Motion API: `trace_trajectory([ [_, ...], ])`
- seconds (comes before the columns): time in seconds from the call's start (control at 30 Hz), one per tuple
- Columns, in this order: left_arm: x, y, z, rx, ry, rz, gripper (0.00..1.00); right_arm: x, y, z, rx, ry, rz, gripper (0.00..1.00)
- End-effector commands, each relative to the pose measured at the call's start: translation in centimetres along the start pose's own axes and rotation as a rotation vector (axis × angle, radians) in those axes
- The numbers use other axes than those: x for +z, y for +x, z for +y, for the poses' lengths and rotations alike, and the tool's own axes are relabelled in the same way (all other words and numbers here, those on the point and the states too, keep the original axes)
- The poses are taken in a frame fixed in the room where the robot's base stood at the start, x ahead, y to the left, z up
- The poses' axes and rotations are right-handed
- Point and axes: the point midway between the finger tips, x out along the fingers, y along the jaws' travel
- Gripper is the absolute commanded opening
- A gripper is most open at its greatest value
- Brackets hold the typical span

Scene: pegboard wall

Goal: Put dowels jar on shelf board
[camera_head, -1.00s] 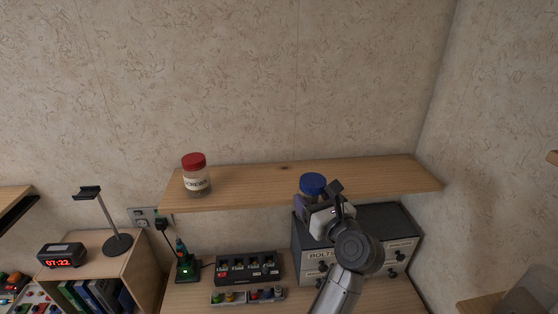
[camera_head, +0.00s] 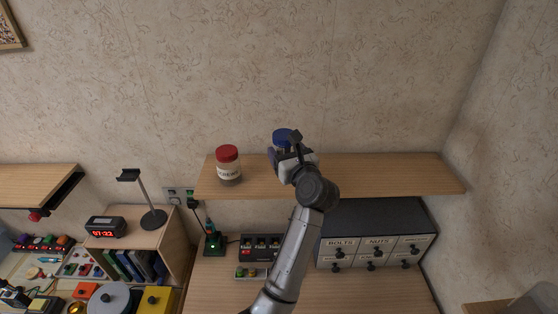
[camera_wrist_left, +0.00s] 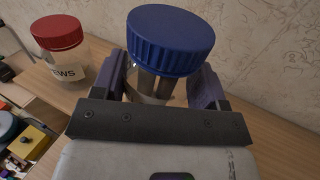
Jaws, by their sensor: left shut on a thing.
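The dowels jar, with a blue lid (camera_head: 281,136) and clear body, is at the wooden shelf board (camera_head: 375,175) in the head view. In the left wrist view the blue-lidded jar (camera_wrist_left: 170,45) stands upright between the fingers, with brown dowels showing inside. My left gripper (camera_head: 287,152) is shut on it; it also shows in the left wrist view (camera_wrist_left: 165,88). The jar is over the shelf board, right of the screws jar. Its base is hidden, so I cannot tell whether it touches the board. My right gripper is not in view.
A red-lidded screws jar (camera_head: 228,168) stands on the board's left part; it also shows in the left wrist view (camera_wrist_left: 62,52). The board's right half is clear. A dark drawer cabinet (camera_head: 375,230) stands below, and a black charger strip (camera_head: 261,246) is on the bench.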

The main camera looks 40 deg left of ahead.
Motion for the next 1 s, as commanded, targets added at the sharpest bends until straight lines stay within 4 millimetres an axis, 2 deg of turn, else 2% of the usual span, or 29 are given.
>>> trace_trajectory([
  [0.1,-0.8,1.5,0.8,0.001,0.002,-0.003,0.36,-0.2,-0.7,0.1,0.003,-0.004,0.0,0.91],
  [0.3,-1.7,2.6,1.4,0.0,0.0,-0.002,0.36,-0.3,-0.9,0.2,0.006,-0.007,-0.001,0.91],
  [0.4,-2.1,2.7,1.5,-0.001,0.001,-0.001,0.36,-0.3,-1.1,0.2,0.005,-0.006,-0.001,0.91],
  [0.7,-5.4,2.7,1.4,-0.001,0.001,-0.001,0.36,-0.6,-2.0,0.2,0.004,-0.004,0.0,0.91],
  [1.0,-5.8,2.7,1.4,-0.001,-0.001,-0.001,0.36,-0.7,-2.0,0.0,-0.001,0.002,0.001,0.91],
])
